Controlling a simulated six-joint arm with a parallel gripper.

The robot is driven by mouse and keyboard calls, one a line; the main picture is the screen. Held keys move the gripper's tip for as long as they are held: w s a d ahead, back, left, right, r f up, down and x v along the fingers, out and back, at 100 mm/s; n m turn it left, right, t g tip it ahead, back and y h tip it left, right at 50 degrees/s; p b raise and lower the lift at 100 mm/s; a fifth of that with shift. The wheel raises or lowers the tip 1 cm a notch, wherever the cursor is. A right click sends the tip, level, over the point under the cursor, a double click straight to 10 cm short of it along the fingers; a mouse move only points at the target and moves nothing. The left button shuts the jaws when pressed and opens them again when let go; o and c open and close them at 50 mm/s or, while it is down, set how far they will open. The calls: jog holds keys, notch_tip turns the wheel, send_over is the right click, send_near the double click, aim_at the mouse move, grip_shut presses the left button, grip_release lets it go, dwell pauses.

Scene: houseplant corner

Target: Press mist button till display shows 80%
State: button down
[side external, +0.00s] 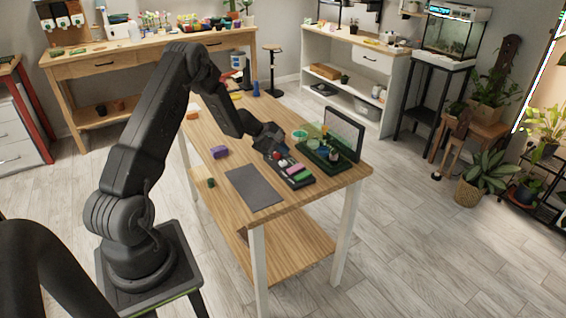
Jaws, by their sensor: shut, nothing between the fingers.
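A dark control panel (306,181) lies on the wooden table near its right end. My gripper (272,150) is shut and empty, at the panel's far left end, close to the red button. I cannot tell whether it touches anything.
A green tray (322,164) with small bottles stands between the panel and the screen. A green round dish (300,135) is just behind my gripper. A grey mat (253,187) and a purple block (220,152) lie to the left. The table's front right corner is clear.

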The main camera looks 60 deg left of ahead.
aim_at(282, 163)
jog(key=shift+f, duration=0.65)
jog(key=shift+f, duration=0.15)
dwell(1.5)
jog(key=shift+f, duration=0.25)
jog(key=shift+f, duration=0.55)
dwell(0.9)
jog(key=shift+r, duration=0.95)
jog(key=shift+r, duration=2.5)
